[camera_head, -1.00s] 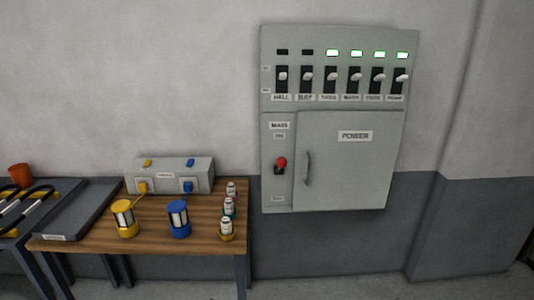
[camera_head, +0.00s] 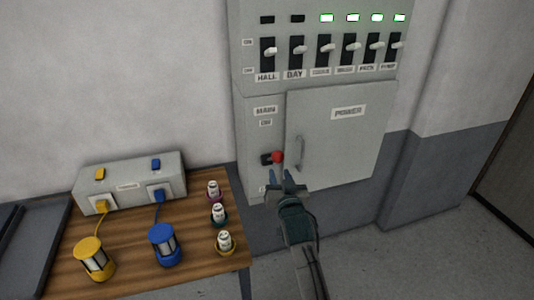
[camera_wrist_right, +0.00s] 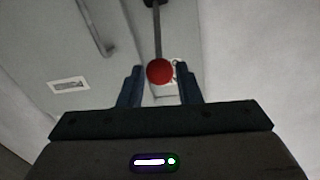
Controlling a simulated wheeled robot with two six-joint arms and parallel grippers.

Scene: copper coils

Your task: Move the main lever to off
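The main lever, with a red ball knob (camera_head: 277,157), sticks out of a dark slot on the lower left of the grey power panel (camera_head: 345,125), under a MAIN label (camera_head: 265,110) and an ON label. In the right wrist view the knob (camera_wrist_right: 160,71) shows at the end of a thin rod, between the fingertips or just beyond them; contact cannot be told. My right gripper (camera_head: 287,180) is open, its two dark blue fingers pointing up at the panel just below the knob. It also shows in the right wrist view (camera_wrist_right: 159,82). My left gripper is not in view.
A door with a handle (camera_head: 299,153) is close to the right of the lever. A row of small switches (camera_head: 324,50) sits above, several with lit green lamps. A wooden table (camera_head: 130,230) at left holds lanterns, a grey box (camera_head: 130,183) and several small bottles.

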